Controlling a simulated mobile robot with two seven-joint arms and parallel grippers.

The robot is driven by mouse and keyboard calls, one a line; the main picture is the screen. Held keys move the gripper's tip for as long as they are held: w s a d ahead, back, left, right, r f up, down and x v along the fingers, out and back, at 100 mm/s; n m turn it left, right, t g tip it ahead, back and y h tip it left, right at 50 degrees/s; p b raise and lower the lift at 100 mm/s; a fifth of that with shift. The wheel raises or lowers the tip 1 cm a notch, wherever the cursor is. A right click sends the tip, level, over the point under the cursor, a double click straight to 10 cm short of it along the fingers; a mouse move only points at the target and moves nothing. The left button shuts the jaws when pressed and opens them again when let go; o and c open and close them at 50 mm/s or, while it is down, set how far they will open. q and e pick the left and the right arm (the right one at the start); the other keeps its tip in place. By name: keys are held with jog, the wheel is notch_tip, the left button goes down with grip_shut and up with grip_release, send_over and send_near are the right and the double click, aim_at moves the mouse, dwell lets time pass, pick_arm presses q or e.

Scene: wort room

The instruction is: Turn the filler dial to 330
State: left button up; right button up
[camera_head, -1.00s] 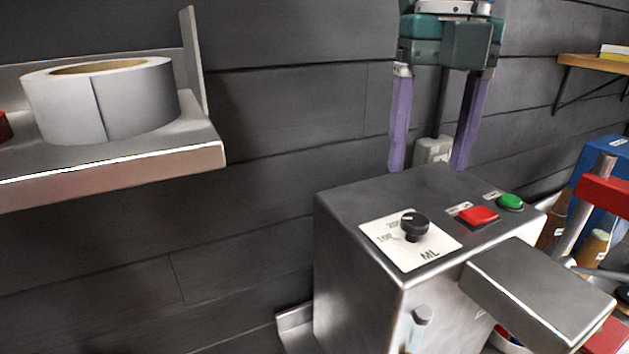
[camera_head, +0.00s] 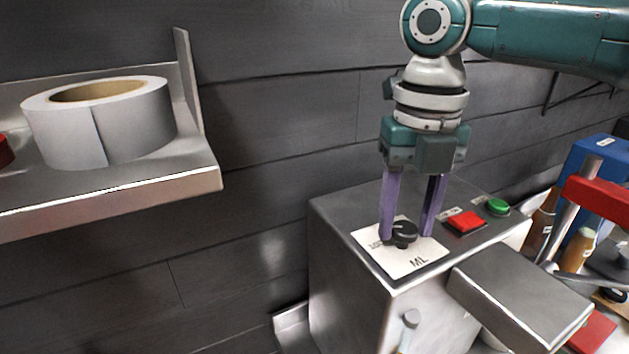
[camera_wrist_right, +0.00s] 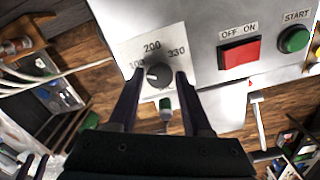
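The filler dial (camera_head: 405,233) is a black round knob on a white plate (camera_head: 414,264) on top of the steel filler box (camera_head: 345,262). In the right wrist view the dial (camera_wrist_right: 159,75) has the marks 100, 200 and 330 around it, and its light pointer line seems to lie up and left, between 100 and 200. My right gripper (camera_head: 410,236) points down at the dial, with its purple fingers apart on either side of it. In the right wrist view the fingertips (camera_wrist_right: 157,80) flank the knob with gaps visible. My left gripper is not in view.
A red OFF/ON switch (camera_head: 466,223) and a green START button (camera_head: 497,206) sit right of the dial. A steel block (camera_head: 520,300) juts from the box's front right. A shelf (camera_head: 120,205) with a label roll (camera_head: 140,125) stands left.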

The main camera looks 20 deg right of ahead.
grip_shut()
